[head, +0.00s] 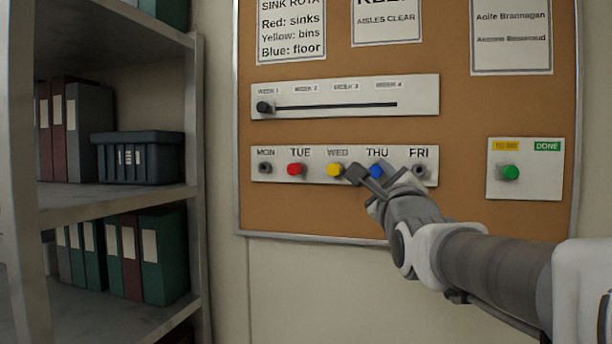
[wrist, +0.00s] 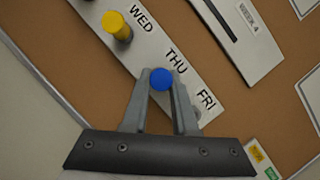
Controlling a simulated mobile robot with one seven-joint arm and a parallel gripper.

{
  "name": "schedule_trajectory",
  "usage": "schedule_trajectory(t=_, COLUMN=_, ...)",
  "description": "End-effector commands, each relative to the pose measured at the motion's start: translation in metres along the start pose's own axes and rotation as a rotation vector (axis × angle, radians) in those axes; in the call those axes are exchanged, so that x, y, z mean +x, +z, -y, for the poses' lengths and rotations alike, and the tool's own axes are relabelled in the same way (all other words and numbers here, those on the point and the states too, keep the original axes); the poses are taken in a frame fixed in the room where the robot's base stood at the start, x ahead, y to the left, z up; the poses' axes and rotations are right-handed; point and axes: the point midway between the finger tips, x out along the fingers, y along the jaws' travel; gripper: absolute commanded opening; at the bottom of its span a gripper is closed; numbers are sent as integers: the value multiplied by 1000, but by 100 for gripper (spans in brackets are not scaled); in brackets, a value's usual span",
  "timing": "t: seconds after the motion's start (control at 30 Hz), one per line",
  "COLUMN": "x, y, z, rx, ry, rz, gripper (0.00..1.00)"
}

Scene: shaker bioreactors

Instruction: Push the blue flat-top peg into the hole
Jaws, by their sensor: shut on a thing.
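The blue flat-top peg (head: 376,171) shows at the THU position of the white weekday strip (head: 348,174) on the corkboard. In the wrist view its round blue top (wrist: 161,79) sits between my fingertips. My gripper (head: 372,179) is shut on the blue peg, and its fingers (wrist: 161,84) reach to the strip from below in the wrist view. I cannot tell how deep the peg sits, and any hole behind it is hidden. A grey round fitting (head: 419,171) is under FRI, close to the right of my gripper.
A red peg (head: 295,169) is under TUE and a yellow peg (head: 334,170) under WED, close left of my gripper. A slider panel (head: 345,96) is above. A panel with a green knob (head: 509,172) is at right. A shelf (head: 118,203) stands at left.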

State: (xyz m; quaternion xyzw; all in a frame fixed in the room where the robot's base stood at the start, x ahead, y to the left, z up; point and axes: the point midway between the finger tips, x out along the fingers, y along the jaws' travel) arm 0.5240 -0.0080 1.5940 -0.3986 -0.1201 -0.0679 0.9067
Motion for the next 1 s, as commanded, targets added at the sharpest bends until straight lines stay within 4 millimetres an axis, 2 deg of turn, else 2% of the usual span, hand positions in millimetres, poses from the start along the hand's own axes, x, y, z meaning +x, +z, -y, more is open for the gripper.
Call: schedule_trajectory(t=1.0, x=8, y=-3, z=0, rx=1, ry=1, rz=1, gripper=0)
